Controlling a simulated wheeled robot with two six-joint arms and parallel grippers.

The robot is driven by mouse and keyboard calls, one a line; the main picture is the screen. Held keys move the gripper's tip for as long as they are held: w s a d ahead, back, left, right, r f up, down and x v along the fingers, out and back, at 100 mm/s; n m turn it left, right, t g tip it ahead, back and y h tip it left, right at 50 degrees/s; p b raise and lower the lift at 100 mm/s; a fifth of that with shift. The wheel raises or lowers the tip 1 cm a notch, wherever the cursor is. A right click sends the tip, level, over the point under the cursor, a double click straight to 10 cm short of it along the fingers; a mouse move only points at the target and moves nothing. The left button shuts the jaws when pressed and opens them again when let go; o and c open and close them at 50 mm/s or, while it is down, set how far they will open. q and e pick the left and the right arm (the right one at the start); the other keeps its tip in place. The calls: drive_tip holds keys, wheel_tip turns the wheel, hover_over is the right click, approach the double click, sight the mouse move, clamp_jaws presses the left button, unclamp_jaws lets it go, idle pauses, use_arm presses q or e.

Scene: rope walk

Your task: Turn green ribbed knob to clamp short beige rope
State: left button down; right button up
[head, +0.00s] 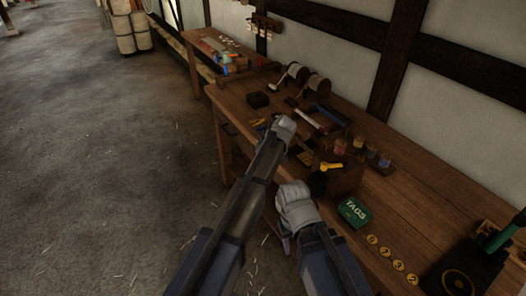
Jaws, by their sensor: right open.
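A green cylindrical part (505,232) stands tilted on a dark fixture at the far right edge of the head view. It may be the green ribbed knob, but ribs are too small to tell. I cannot make out the short beige rope. My right gripper (287,242) hangs below its grey wrist at the table's front edge, well left of the green part. It is open, with nothing seen in it. My left arm reaches over the table further back; its gripper (283,128) is mostly hidden by its grey wrist, and its fingers cannot be made out.
The wooden table (430,215) carries a green TAGS box (354,212), several round yellow tags (385,252), a wooden block with a yellow-handled tool (340,175), small jars (357,145) and spools (317,86). A black plate (457,281) lies at lower right. The floor at left is clear.

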idle(0.4)
use_arm(q)
drive_tip(key=c, duration=0.6)
unclamp_jaws()
drive_tip(key=shift+c, duration=0.2)
drive_tip(key=p+v, duration=0.6)
drive_tip(key=v, duration=0.1)
drive_tip(key=shift+s+r, duration=0.3)
drive_tip(key=shift+w+d, duration=0.1)
drive_tip(key=shift+d, duration=0.05)
